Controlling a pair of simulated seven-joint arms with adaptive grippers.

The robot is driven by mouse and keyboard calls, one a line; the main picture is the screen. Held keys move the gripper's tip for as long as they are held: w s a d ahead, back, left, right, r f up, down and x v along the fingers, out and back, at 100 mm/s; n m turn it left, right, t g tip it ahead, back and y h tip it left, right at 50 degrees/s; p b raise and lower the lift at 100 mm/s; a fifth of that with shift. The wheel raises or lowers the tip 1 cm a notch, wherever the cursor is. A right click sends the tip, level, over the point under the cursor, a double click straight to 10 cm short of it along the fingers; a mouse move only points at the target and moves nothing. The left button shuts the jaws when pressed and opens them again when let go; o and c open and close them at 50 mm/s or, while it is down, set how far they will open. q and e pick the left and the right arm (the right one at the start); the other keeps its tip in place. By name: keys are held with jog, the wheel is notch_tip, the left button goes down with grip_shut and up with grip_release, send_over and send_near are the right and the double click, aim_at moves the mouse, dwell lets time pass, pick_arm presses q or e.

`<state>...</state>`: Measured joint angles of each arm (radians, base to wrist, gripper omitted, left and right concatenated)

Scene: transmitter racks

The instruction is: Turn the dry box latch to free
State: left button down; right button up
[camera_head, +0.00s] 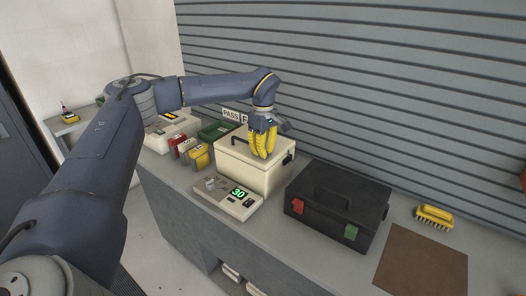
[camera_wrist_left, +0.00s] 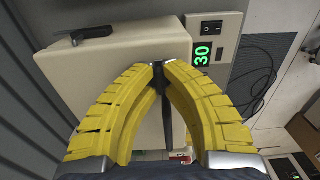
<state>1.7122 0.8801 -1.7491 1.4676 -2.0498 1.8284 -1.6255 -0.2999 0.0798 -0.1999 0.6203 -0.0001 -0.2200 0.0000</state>
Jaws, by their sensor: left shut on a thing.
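The cream dry box (camera_head: 250,172) stands on the grey bench, and its lid also fills much of the left wrist view (camera_wrist_left: 120,75). A black latch (camera_head: 288,159) is on its right side; a black fitting, apparently this latch, shows at the upper left of the left wrist view (camera_wrist_left: 83,35). My left gripper (camera_head: 262,153) is over the lid, its yellow fingers closed together at the tips. In the left wrist view they meet on a dark bar (camera_wrist_left: 167,120), which looks like the lid handle (camera_head: 233,143). Fingers partly hide it. My right gripper is out of view.
A meter reading 30 (camera_head: 228,196) sits in front of the box. A black case (camera_head: 335,209) with red and green latches stands to the right. A yellow brush (camera_head: 434,216) and brown mat (camera_head: 424,262) lie further right. Red and yellow items (camera_head: 190,152) stand to the left.

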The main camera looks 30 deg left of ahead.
pick_arm(q)
jog(key=c, duration=1.2)
grip_release()
notch_tip(320, 180, up, 12)
